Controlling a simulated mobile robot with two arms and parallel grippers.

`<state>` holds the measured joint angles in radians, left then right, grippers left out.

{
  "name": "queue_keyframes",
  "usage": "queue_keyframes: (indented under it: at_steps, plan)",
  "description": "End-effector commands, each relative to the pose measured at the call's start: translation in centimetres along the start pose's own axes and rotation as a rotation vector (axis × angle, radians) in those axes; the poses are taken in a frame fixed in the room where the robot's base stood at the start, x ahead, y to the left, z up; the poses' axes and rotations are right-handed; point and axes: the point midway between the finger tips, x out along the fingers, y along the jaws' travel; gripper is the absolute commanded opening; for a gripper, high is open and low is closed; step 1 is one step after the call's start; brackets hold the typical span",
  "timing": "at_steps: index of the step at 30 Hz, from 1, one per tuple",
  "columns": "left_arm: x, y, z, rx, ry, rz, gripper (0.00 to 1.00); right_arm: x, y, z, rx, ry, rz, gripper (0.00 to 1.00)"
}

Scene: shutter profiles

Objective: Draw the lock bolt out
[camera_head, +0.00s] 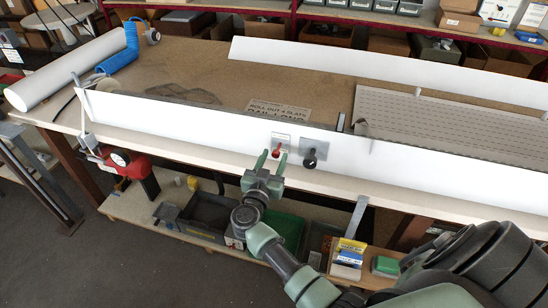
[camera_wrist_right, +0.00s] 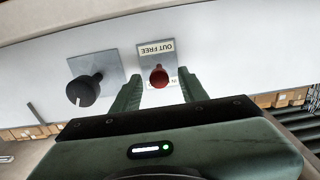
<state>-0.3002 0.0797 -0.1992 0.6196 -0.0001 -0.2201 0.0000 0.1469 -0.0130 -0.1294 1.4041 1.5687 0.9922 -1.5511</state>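The lock bolt has a red knob (camera_head: 276,149) on a small light plate (camera_head: 281,141) on the white upright board (camera_head: 200,125). In the right wrist view the red knob (camera_wrist_right: 159,76) stands out from its plate, which is lettered "OUT FREE" (camera_wrist_right: 156,48). My right gripper (camera_head: 271,161) is open, with its green fingers pointing at the board. In the wrist view the knob shows between the two fingers (camera_wrist_right: 158,92), and I see no contact. My left gripper is not in view.
A workbench (camera_head: 190,70) lies behind the board. Bins and a green box (camera_head: 284,233) are on the lower shelf.

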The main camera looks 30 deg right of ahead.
Motion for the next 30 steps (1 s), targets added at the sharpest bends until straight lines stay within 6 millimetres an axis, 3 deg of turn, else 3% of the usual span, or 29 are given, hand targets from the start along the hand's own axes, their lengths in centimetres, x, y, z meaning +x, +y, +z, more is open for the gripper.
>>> queue_keyframes:
  at_steps: [8,21,30]
  plan:
    - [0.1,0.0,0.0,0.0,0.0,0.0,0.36,-0.6,0.0,0.0,0.001,0.0,-0.001,0.43]
    - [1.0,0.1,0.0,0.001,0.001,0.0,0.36,-7.3,0.0,0.1,0.002,0.0,0.0,0.43]
    - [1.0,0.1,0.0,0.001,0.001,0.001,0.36,-7.9,0.0,-0.1,0.0,0.002,0.0,0.43]
